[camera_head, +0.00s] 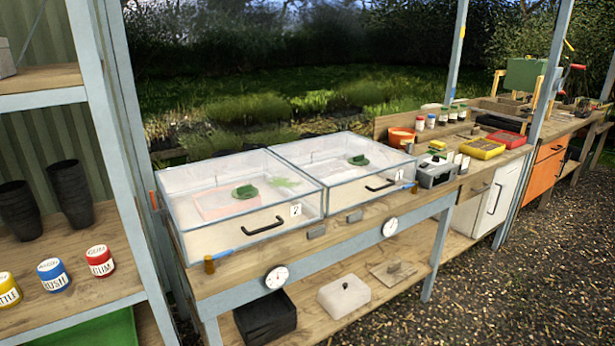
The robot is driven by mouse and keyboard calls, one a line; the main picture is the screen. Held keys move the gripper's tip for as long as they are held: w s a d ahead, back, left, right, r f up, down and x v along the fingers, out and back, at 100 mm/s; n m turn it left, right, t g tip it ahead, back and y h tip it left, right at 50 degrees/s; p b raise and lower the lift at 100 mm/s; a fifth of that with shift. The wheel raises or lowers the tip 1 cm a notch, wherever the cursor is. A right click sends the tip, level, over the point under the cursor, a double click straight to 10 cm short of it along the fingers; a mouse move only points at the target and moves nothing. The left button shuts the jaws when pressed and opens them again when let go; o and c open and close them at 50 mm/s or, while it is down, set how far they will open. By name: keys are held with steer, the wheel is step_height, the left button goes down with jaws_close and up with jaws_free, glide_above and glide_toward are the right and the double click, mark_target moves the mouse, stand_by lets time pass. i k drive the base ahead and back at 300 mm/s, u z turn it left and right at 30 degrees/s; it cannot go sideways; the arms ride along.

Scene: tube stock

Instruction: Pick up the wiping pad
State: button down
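I cannot tell for certain which thing is the wiping pad. A flat pale pink slab (216,203) shows through the clear wall of the left box (262,227). A dark green rounded thing (245,191) shows at that box, and a similar green one (359,160) at the right box (370,187); whether they lie on the lids or inside is unclear. On the low shelf a flat, light board with a grey block on top (393,270) lies to the right of a white block with a black knob (343,297). My gripper is not in view.
The boxes stand on a wooden bench (330,232) with dials on its front. A black tray (265,318) sits on the low shelf. At left, a shelf rack (100,215) holds dark pots and labelled jars. Jars and coloured trays crowd the far bench. The gravel floor (500,290) is clear.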

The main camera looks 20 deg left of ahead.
mark_target(436, 145)
steer(key=z, duration=0.9)
steer(key=i, duration=3.05)
